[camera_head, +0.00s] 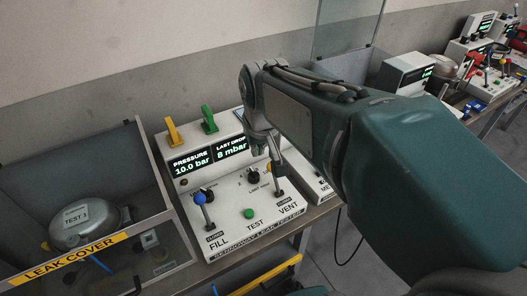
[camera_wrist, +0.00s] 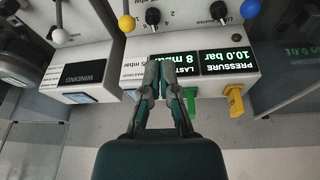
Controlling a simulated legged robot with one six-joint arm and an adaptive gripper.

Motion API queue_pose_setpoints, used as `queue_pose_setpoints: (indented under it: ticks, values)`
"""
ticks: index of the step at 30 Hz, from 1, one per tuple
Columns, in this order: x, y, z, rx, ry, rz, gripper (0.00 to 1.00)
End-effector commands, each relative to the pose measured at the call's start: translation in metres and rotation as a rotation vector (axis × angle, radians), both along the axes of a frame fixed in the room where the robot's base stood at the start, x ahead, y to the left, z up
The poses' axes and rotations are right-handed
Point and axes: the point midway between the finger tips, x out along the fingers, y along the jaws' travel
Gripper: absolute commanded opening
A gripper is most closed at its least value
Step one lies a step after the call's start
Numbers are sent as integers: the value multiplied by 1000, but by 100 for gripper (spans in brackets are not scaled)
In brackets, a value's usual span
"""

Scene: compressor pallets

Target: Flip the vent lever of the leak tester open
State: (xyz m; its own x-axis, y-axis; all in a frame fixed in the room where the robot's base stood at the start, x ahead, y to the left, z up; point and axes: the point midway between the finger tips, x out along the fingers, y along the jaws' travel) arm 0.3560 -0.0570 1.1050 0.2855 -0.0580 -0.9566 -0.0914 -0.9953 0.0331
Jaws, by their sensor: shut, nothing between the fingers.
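The leak tester (camera_head: 235,208) is a white sloped box with FILL, TEST and VENT labels; its displays read 10.0 bar and 8 mbar. The vent lever (camera_head: 279,184) stands at its right, beside a CLOSED label. Its yellow knob (camera_wrist: 126,23) is clear in the wrist view; in the head view my gripper (camera_head: 263,146) partly covers that area. My gripper (camera_wrist: 159,68) is shut and empty. In the wrist view its tips overlap the LAST DROP display, apart from the yellow knob. The fill lever (camera_head: 205,211) has a blue knob (camera_wrist: 249,9).
A yellow handle (camera_head: 173,132) and a green handle (camera_head: 209,120) rise behind the displays. A bin with a LEAK COVER edge (camera_head: 70,258) holds a grey TEST 1 compressor (camera_head: 85,225) at the left. A WINDING unit (camera_wrist: 85,75) adjoins the tester. My arm hides much at the right.

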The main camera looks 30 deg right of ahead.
Motion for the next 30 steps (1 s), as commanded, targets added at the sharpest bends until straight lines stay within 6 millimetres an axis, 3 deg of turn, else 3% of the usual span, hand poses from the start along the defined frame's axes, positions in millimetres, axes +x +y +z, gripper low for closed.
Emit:
queue_pose_setpoints:
  ticks: [6, 12, 18, 30]
  values:
    - [40, -33, -19, 4, 79, -38, 0]
    - [66, -59, -37, 10, 132, -61, 0]
    - [74, -69, -45, 13, 151, -69, 0]
    - [75, -69, -50, 13, 151, -69, 0]
